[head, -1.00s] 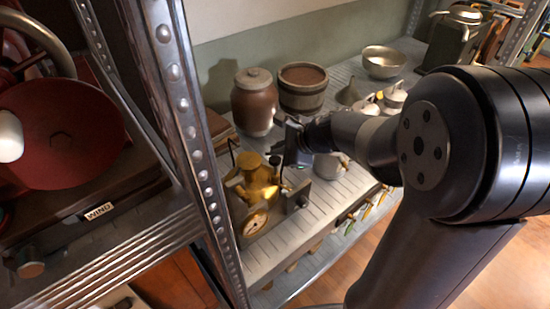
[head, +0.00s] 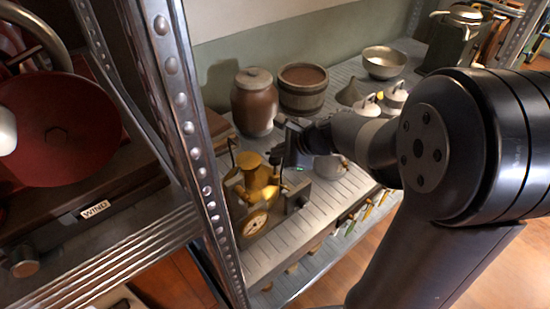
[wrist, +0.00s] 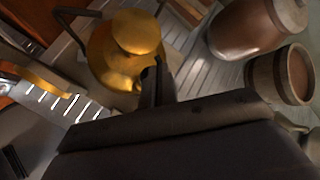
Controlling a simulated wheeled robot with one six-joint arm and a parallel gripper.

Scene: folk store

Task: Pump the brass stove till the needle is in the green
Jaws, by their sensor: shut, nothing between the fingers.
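The brass stove (head: 262,184) stands on the slatted metal shelf near the metal upright. Its round pale gauge (head: 256,222) faces the front; the needle and any green zone are too small to read. My gripper (head: 276,160) is shut and empty, just behind and right of the stove's top. In the wrist view the shut fingers (wrist: 152,86) lie close beside the brass body (wrist: 122,50); I cannot tell whether they touch it. The pump knob cannot be made out clearly and may be hidden by the gripper.
A lidded brown jar (head: 254,102) and a wooden tub (head: 303,88) stand behind my gripper. A metal bowl (head: 384,62) and white-topped pots (head: 394,96) are farther right. The riveted upright (head: 190,130) stands close left of the stove. Slats in front are clear.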

